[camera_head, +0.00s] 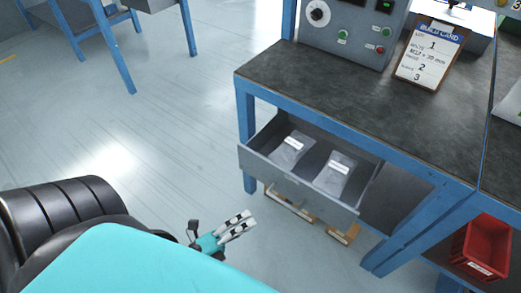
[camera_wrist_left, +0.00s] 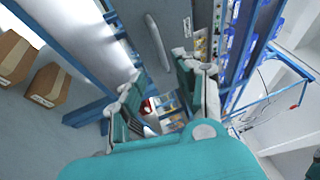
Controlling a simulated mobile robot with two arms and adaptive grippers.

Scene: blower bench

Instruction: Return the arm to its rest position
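My left gripper (camera_head: 238,225) is low in the head view, left of and in front of the open drawer, apart from it and over the floor. Its two pale fingers lie side by side with a gap. In the left wrist view the fingers of the left gripper (camera_wrist_left: 160,100) stand apart with nothing held between them. My teal arm link covers the lower left of the head view. My right gripper is in neither view.
The blue-framed bench (camera_head: 350,100) has an open grey drawer (camera_head: 290,190) with two labelled bags (camera_head: 292,150). A red bin (camera_head: 483,248) is at lower right. A build card (camera_head: 432,53) stands on the bench. Cardboard boxes (camera_wrist_left: 50,84) show in the wrist view.

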